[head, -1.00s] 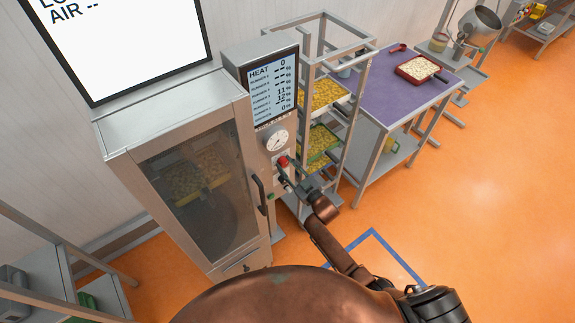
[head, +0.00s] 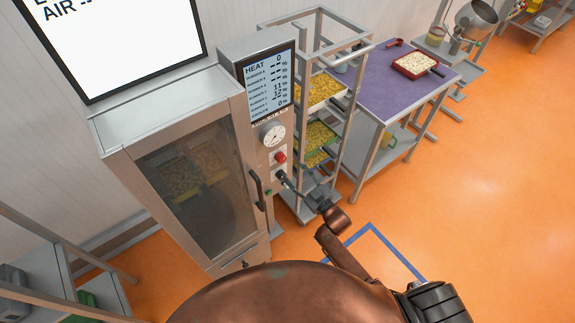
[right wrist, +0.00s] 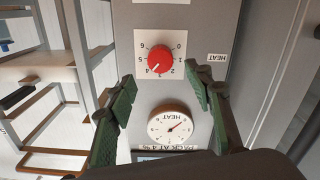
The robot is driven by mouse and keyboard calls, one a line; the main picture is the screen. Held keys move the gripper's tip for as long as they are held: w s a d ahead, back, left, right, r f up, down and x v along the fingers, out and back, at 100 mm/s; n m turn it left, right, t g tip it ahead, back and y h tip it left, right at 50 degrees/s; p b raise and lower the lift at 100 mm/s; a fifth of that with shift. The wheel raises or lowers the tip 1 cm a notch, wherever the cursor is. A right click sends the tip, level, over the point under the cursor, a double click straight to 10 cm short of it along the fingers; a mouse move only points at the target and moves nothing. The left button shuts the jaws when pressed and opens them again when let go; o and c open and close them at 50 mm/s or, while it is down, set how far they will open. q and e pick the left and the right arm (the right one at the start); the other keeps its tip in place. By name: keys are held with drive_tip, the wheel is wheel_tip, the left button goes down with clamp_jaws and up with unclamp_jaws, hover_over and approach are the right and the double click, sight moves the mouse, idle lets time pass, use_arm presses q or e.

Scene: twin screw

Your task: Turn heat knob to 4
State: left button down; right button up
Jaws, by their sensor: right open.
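The red heat knob (head: 280,157) is on the front panel of the metal smoker cabinet. In the right wrist view, the knob (right wrist: 159,59) sits on a white scale from 0 to 6, seen upside down. Its white pointer line appears to aim at about 4. My right gripper (right wrist: 160,80) is open and empty, its green fingers spread on either side, short of the knob and apart from it. In the head view my right gripper (head: 282,177) is just below the knob. My left gripper is not in view.
A round HEAT gauge (right wrist: 170,127) is next to the knob, and the screen (head: 268,85) above reads HEAT 0. The cabinet's door handle (head: 257,190) is left of my gripper. A rack of trays (head: 322,90) and a purple-topped table (head: 385,85) stand to the right.

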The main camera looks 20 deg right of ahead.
drive_tip(key=shift+v, duration=2.25)
drive_tip(key=s+d+f+m+g+h+b, duration=0.1)
drive_tip(key=s+d+f+g, duration=0.2)
drive_tip(key=f, duration=0.7)
drive_tip(key=s+d+f+m+g+h+b, duration=0.15)
drive_tip(key=s+f, duration=0.25)
drive_tip(key=f, duration=0.6)
drive_tip(key=s+d+f+m+g+h+b, duration=0.1)
drive_tip(key=s+d+f+h, duration=0.2)
drive_tip(key=f, duration=0.8)
drive_tip(key=s+d+f+g+b, duration=0.25)
drive_tip(key=s+f+g, duration=0.25)
drive_tip(key=s+f, duration=1.2)
drive_tip(key=s+f+m+g+b, duration=0.1)
drive_tip(key=s+f, duration=0.5)
drive_tip(key=s, duration=0.7)
drive_tip(key=s+f+m+g, duration=0.1)
drive_tip(key=s+f+g, duration=0.3)
drive_tip(key=s, duration=1)
wheel_tip(320, 180, down, 2)
drive_tip(key=shift+s+d+f+h+b, duration=0.1)
drive_tip(key=shift+s+d+h+b, duration=0.15)
drive_tip(key=shift+s+h+b, duration=0.15)
drive_tip(key=shift+g, duration=0.25)
